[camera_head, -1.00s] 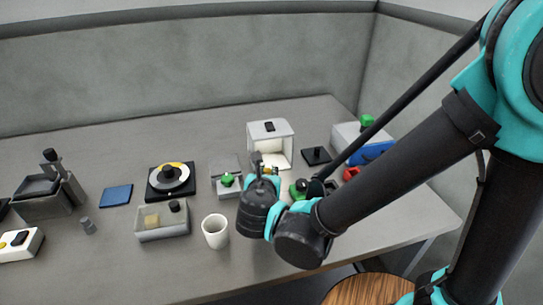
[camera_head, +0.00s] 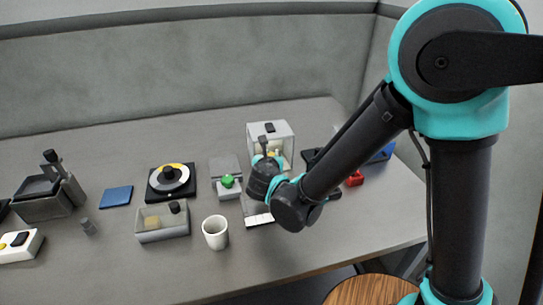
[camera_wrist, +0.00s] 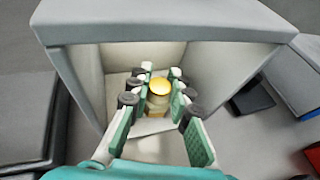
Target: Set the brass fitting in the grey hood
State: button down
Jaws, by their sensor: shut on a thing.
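The grey hood (camera_head: 284,129) is a pale box with an open front, standing toward the back of the table. In the wrist view its roof (camera_wrist: 165,22) and side walls frame my gripper. My gripper (camera_wrist: 160,72) is shut on the brass fitting (camera_wrist: 159,88), with one padded finger on each side. The fitting has a shiny yellow round top and a paler body below. It is upright within the hood's opening, between the side walls. I cannot tell whether its base touches the hood's floor. In the head view my wrist hides part of the opening.
A white cup (camera_head: 215,232), a grey tray (camera_head: 163,225) and a device with a green button (camera_head: 228,182) lie left of my arm. A black disc unit (camera_head: 170,181) is further left. A red item (camera_head: 355,178) and a blue item (camera_head: 384,152) lie to the right.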

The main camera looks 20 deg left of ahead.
jog(key=shift+f, duration=0.25)
jog(key=c, duration=1.7)
grip_release()
jog(key=shift+s+r, duration=0.15)
jog(key=v, duration=1.1)
jog(key=shift+s+d+r, duration=0.15)
jog(key=shift+s+d, duration=0.1)
jog(key=shift+s, duration=0.05)
